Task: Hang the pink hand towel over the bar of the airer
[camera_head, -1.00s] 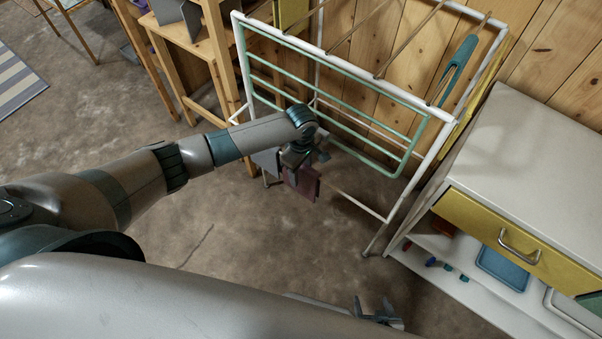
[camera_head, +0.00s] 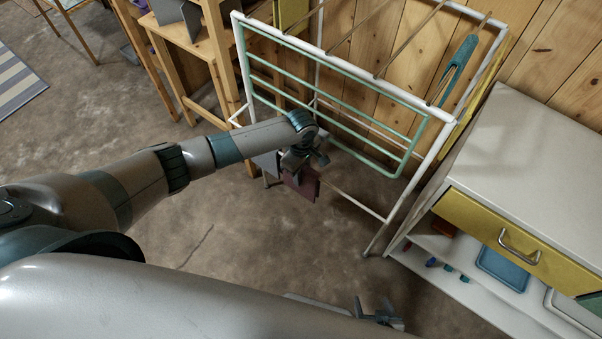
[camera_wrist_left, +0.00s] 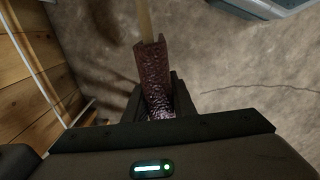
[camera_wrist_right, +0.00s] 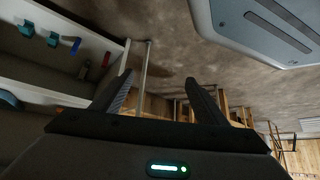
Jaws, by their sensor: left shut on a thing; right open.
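The hand towel (camera_head: 302,184) looks dark maroon here and hangs as a small folded panel below my left gripper (camera_head: 297,168). In the left wrist view the towel (camera_wrist_left: 155,75) sits between the fingers (camera_wrist_left: 158,105), which are shut on it. A wooden bar (camera_wrist_left: 145,22) runs out from the towel's far end; whether the towel lies around it or only in front of it, I cannot tell. The white airer (camera_head: 412,178) stands behind and right of this gripper. My right gripper (camera_head: 378,314) is open and empty, low in the head view; its fingers also show in the right wrist view (camera_wrist_right: 160,92).
A green rack (camera_head: 345,112) hangs on the airer's near side. A teal item (camera_head: 458,70) hangs at its top right. A white cabinet with a yellow drawer (camera_head: 485,228) stands close on the right. Wooden shelving (camera_head: 215,70) stands at the left. Floor in front is clear.

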